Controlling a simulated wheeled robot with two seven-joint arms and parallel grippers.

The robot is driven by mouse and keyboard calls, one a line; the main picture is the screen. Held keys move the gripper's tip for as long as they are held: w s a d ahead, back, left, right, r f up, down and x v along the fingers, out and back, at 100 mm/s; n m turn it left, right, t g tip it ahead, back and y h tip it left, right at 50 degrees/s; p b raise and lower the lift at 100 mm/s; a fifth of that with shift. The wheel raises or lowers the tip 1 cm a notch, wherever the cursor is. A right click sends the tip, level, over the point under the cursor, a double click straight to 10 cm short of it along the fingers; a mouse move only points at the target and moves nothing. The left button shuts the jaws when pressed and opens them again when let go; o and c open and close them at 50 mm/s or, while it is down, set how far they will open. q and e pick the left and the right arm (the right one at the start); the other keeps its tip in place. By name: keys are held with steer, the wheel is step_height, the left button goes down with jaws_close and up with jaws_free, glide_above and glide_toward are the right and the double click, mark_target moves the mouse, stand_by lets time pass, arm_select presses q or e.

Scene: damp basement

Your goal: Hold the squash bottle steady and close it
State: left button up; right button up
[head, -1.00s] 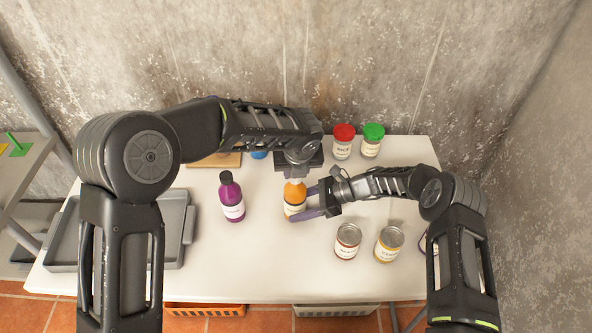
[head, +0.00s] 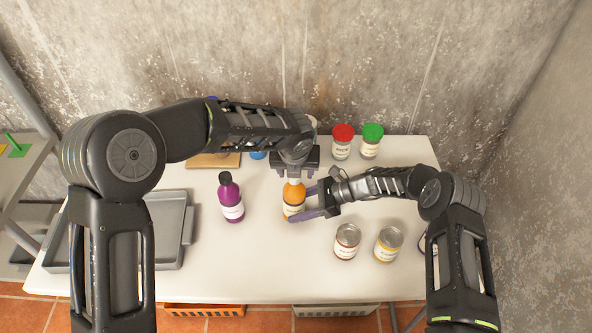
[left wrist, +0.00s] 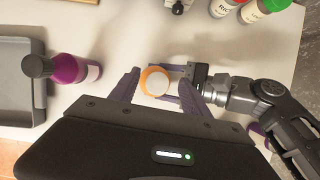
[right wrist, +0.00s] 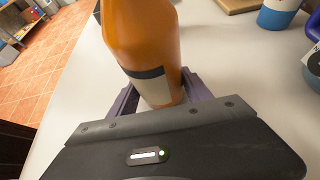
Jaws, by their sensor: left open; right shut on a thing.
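The squash bottle (head: 294,199) is orange with a label and stands upright on the white table. My right gripper (head: 304,205) is shut around its body from the right; the right wrist view shows the bottle (right wrist: 143,35) between the fingers. My left gripper (head: 297,174) is above the bottle, pointing down. In the left wrist view, its open fingers (left wrist: 160,76) stand on either side of the bottle's pale round cap (left wrist: 157,83), with gaps between. How far down the cap is screwed cannot be told.
A purple bottle (head: 231,201) stands to the left, beside a grey tray (head: 188,222). Two jars (head: 347,242) (head: 388,245) stand at front right. Red-lidded (head: 343,142) and green-lidded (head: 371,141) jars stand at the back. A wooden board (head: 213,160) lies at back left.

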arm_select(q)
steer(key=v, duration=1.2)
arm_select(e)
steer(key=o, duration=1.8)
steer(key=shift+d, duration=0.1)
steer(key=v, duration=1.2)
